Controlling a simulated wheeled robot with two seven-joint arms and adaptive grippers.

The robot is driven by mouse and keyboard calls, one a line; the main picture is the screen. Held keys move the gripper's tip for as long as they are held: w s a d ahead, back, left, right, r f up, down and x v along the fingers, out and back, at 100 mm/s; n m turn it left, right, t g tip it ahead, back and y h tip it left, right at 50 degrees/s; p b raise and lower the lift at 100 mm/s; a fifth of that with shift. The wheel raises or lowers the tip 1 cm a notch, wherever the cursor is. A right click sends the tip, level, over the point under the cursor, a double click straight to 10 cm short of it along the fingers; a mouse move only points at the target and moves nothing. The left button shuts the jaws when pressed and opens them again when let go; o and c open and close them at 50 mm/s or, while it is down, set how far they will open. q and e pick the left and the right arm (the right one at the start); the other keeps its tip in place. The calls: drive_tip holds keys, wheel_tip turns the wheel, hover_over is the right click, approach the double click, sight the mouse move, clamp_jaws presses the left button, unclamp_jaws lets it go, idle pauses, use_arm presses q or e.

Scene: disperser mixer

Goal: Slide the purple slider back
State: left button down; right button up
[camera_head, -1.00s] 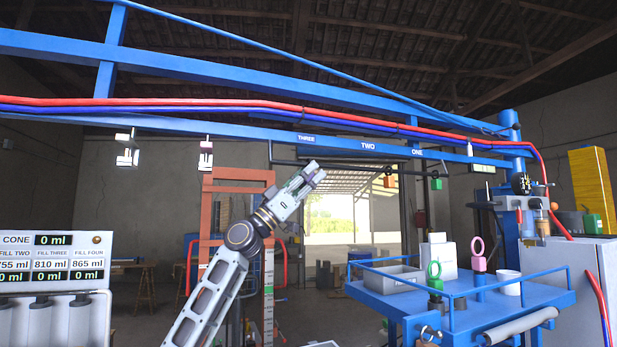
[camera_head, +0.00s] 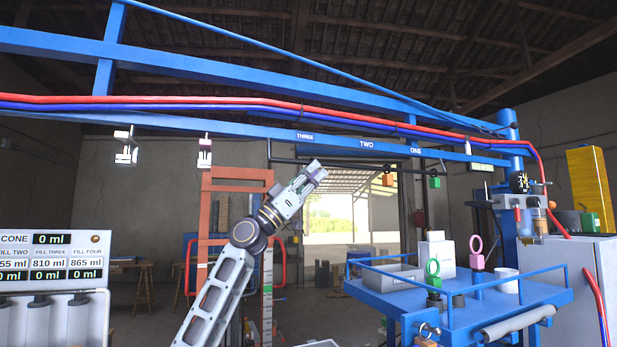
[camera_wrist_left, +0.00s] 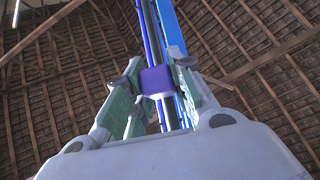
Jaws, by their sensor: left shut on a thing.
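The purple slider (camera_wrist_left: 157,80) shows in the left wrist view as a small purple block below the overhead rails. My left gripper (camera_wrist_left: 159,74) has its fingers on both sides of the block and is shut on it. In the head view my left gripper (camera_head: 314,172) is raised, pointing up and right, by the dark rail under the labels THREE, TWO and ONE. There the slider is mostly hidden by the gripper. My right gripper is in neither view.
An orange block (camera_head: 388,179) and a green block (camera_head: 434,182) hang along the dark rail to the right. A blue beam (camera_head: 250,130) runs above. A blue cart (camera_head: 470,312) with containers stands at lower right; a display panel (camera_head: 50,258) is at left.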

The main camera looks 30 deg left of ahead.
use_arm(q)
drive_tip(key=w+d, duration=0.1)
drive_tip(key=w+d+b, duration=0.1)
drive_tip(key=w+d, duration=0.1)
drive_tip(key=shift+w, duration=0.25)
idle(0.4)
drive_tip(key=c, duration=1.5)
unclamp_jaws()
drive_tip(key=shift+d, duration=0.1)
drive_tip(key=shift+c, duration=0.2)
drive_tip(key=o, duration=0.3)
drive_tip(key=shift+w+d, duration=0.2)
drive_tip(key=shift+o, duration=0.2)
drive_tip(key=shift+s+a, duration=0.15)
drive_tip(key=shift+a, duration=0.05)
drive_tip(key=shift+f, duration=0.2)
